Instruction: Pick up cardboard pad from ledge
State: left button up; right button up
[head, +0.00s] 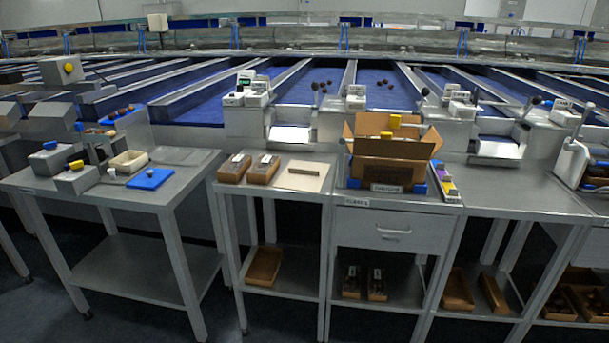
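A pale, flat square sheet (297,182), which may be the cardboard pad, lies on the middle grey table (232,193). A narrow tan strip (304,170) lies across its upper part. I cannot tell for sure which piece is the pad, or which surface is the ledge. An open cardboard box (388,172) with raised flaps stands to the right of the sheet, with a label on its front. Neither of my grippers is in view.
Two brown packs (263,168) lie left of the sheet. A blue pad (151,178) and a beige tray (129,161) are on the left table (165,205). A colored holder (446,184) stands right of the box. The right tabletop (510,196) is mostly clear. Blue conveyor lanes (374,92) run behind.

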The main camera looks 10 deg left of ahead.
aim_at(303, 176)
jog(key=z, duration=0.45)
jog(key=i+j+z, duration=0.1)
jog(key=j+z, duration=0.3)
jog(key=i+j+z, duration=0.1)
jog(key=j+z, duration=0.6)
jog(key=j, duration=0.6)
